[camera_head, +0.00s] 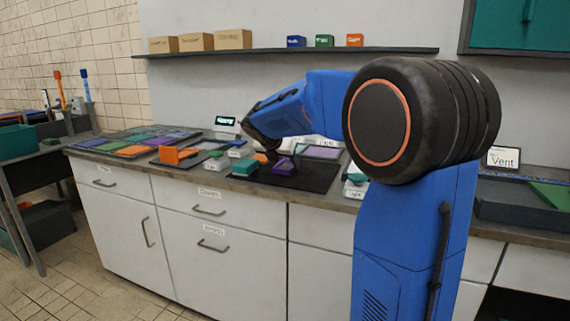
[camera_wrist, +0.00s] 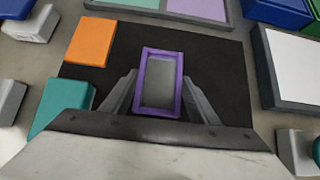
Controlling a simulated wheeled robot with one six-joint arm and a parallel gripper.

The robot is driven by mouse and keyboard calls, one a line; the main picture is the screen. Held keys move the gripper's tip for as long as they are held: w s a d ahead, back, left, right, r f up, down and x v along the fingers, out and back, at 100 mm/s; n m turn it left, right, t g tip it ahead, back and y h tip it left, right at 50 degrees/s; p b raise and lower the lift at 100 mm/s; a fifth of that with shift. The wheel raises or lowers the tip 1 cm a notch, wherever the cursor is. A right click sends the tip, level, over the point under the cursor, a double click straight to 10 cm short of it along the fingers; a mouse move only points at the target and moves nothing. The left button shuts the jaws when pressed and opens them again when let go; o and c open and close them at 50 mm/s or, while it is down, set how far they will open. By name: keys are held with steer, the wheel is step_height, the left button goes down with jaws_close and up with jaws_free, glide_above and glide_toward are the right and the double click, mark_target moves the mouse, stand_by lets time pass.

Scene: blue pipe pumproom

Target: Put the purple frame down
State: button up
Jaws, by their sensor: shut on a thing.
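The purple frame (camera_wrist: 163,52) is a small rectangular ring with a grey inside, seen between the two fingers of my gripper (camera_wrist: 160,80) in the wrist view. My gripper is shut on it. In the head view the purple frame (camera_head: 284,168) shows under my gripper (camera_head: 275,154), over the black mat (camera_head: 303,178) on the counter. I cannot tell whether the frame touches the mat. An orange block (camera_wrist: 90,42) and a teal block (camera_wrist: 62,105) lie at the mat's left side in the wrist view.
A white-topped grey tray (camera_wrist: 296,60) stands right of the mat. Green and lilac panels (camera_wrist: 198,8) lie beyond it. Coloured trays (camera_head: 130,150) and an orange object (camera_head: 175,156) are further left on the counter. A shelf (camera_head: 290,51) with boxes hangs above. The mat's right part is bare.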

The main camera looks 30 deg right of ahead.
steer(key=o, duration=1.2)
steer(key=shift+f, duration=0.1)
steer(key=shift+c, duration=0.2)
steer(key=v, duration=1.2)
